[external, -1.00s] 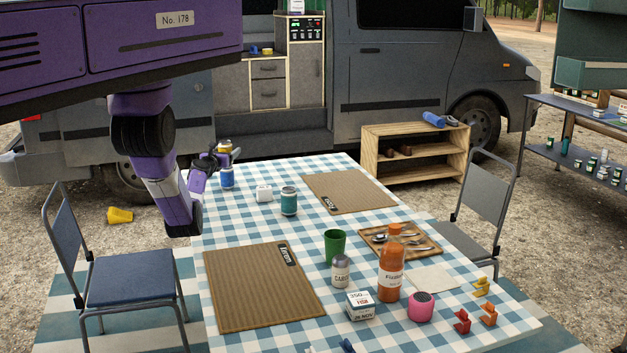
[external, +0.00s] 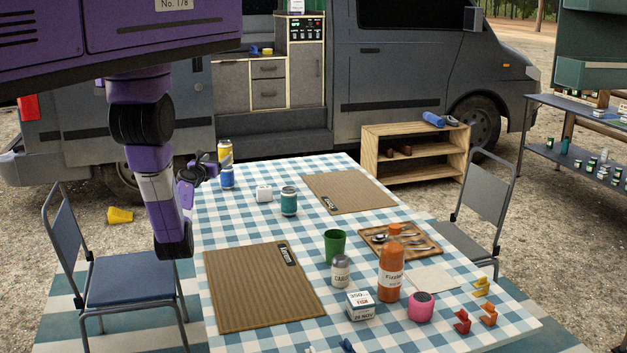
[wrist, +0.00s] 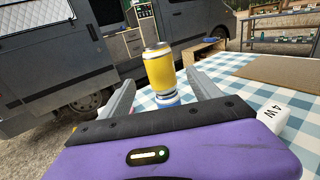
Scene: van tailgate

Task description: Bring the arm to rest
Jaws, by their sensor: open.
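My gripper (external: 208,168) is open and empty at the far left corner of the table, just left of the cans. A yellow can (external: 225,153) appears to stand upright on a blue can (external: 227,177). In the wrist view the yellow can (wrist: 160,72) shows upright beyond my open fingers (wrist: 160,80), apart from them, with part of the blue can (wrist: 168,100) below it. My arm hangs down along the table's left edge, with its lowest joint close to the tabletop's edge.
The checked table (external: 270,235) carries placemats, a teal can (external: 289,201), a white box (external: 264,192), a green cup (external: 335,246) and an orange bottle (external: 391,272). A blue chair (external: 130,276) stands left, close to my arm. The van (external: 400,90) is behind.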

